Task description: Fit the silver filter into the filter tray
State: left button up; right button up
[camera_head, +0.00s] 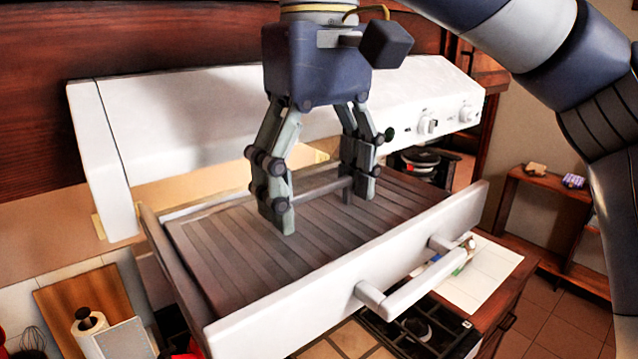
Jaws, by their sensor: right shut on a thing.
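The filter (235,255) is a dark grey-brown slatted panel with a bar handle on top. It lies within the walls of the pulled-out white filter tray (290,313) under the hood. A narrow pale strip shows along the back left edge; I cannot tell whether the filter sits fully flat. My right gripper (322,208) points down over the filter's middle, with its fingers shut on the bar handle. The gripper hides part of the filter's back. My left gripper is out of view.
The white hood body (215,120) with knobs stands close behind my gripper. The stove (420,325) and a counter with a white sheet (480,275) lie below. A cutting board (80,300) and paper roll (92,325) stand lower left.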

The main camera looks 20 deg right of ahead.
aim_at(318, 188)
jog(key=o, duration=1.2)
jog(key=shift+s+f, duration=0.1)
jog(key=shift+r, duration=0.55)
notch_tip(318, 188, up, 8)
jog(key=shift+r, duration=0.2)
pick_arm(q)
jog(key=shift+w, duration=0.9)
pick_arm(e)
jog(key=shift+r, duration=1.4)
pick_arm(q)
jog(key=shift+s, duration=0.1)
